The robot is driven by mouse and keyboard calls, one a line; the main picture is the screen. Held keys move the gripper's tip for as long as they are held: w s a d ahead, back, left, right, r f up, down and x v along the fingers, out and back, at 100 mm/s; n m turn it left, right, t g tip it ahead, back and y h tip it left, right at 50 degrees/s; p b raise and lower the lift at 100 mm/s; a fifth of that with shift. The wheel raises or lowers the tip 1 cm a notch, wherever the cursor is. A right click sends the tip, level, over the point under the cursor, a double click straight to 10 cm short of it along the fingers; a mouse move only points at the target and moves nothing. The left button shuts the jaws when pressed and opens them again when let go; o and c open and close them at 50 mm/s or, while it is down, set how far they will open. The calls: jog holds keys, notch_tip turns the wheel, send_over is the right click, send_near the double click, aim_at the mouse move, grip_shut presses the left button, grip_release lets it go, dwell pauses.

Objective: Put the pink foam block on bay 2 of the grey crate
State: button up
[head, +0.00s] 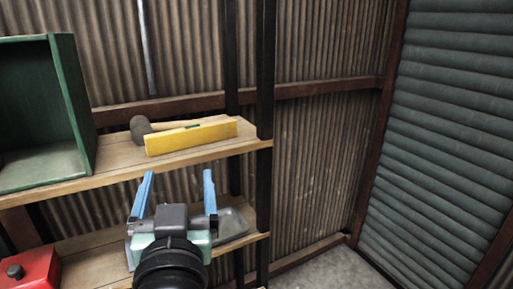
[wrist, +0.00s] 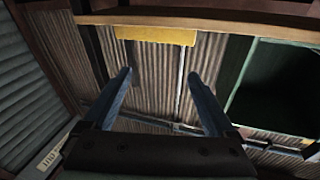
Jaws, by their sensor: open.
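I see no pink foam block and no grey crate with bays in either view. My gripper (head: 179,178) is open, with two blue fingers apart and nothing between them. In the head view it is in front of the shelves, below the level of the upper board. The wrist view also shows my gripper (wrist: 160,74) open and empty, with corrugated wall behind the gap.
On the upper wooden shelf (head: 112,163) stand a green open box (head: 75,105), a dark-headed mallet (head: 140,128) and a yellow bar (head: 192,137). A grey tray (head: 233,222) and a red object (head: 35,268) sit on the lower shelf. Floor (head: 345,268) at right looks clear.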

jog(key=s+d+r+m+t+h, duration=0.1)
jog(key=s+d+r+t, duration=0.3)
jog(key=r, duration=0.8)
jog(key=s+d+r+t+h, duration=0.4)
jog(key=s+d+r, duration=0.3)
jog(key=r, duration=0.5)
jog(key=shift+s+d+m+t, duration=0.15)
jog(key=shift+d+m+t, duration=0.25)
jog(key=shift+d, duration=0.8)
